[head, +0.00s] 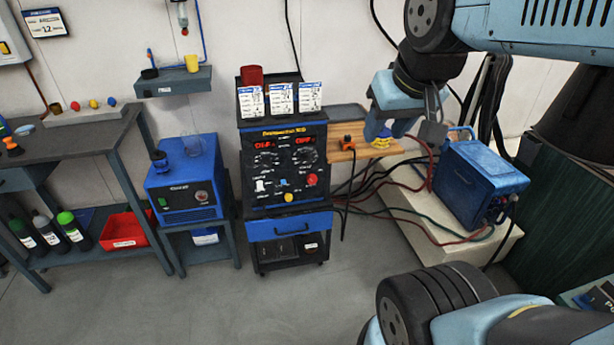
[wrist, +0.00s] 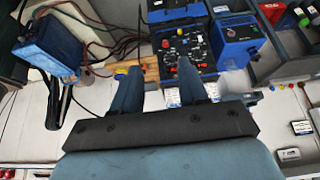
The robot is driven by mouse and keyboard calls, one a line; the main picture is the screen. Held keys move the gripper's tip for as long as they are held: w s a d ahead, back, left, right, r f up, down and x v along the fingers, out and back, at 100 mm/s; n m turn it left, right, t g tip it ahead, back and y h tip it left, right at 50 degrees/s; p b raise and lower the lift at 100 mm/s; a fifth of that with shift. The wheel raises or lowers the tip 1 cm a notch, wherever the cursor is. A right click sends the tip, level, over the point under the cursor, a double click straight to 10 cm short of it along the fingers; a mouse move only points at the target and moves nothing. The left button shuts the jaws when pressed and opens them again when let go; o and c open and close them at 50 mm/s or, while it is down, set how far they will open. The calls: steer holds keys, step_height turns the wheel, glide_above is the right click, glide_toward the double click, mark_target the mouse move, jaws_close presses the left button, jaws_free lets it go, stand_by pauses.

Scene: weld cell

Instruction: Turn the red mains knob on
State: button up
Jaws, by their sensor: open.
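The red mains knob (head: 312,180) is a round red knob at the lower right of the dark front panel of the welding machine (head: 285,165). In the wrist view, the picture is turned over and a small red knob (wrist: 166,43) shows on the panel beyond the fingers. My gripper (head: 404,135) is up to the right of the machine, in front of the wooden shelf, apart from the knob. In the wrist view my gripper (wrist: 158,67) has its two fingers spread with nothing held between them. The knob's marking is too small to read.
The wooden shelf (head: 345,155) holds an orange-black item and a yellow one. A blue box (head: 480,180) with cables stands at the right. A blue unit (head: 185,190) stands left of the machine. Several white cards and a red cup (head: 252,75) are on top. The front floor is clear.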

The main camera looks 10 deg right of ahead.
steer(key=o, duration=0.3)
steer(key=shift+w, duration=0.5)
steer(key=shift+o, duration=0.8)
steer(key=w+f+t, duration=0.1)
steer(key=w+f, duration=0.1)
steer(key=w, duration=0.8)
steer(key=w+f+t, duration=0.2)
steer(key=w+f, duration=0.1)
steer(key=w, duration=0.7)
steer(key=shift+w+d+f, duration=0.2)
steer(key=shift+w+d, duration=0.05)
steer(key=w+f+t, duration=0.5)
steer(key=w+f, duration=1.5)
steer(key=f, duration=0.1)
steer(key=t, duration=0.2)
glide_toward(313, 181)
step_height(313, 181, up, 7)
steer(key=s+f+t, duration=0.2)
steer(key=s+f, duration=0.3)
steer(key=f, duration=0.4)
steer(key=w, duration=1.3)
steer(key=shift+w+r, duration=0.1)
steer(key=shift+w, duration=0.05)
steer(key=shift+c, duration=0.3)
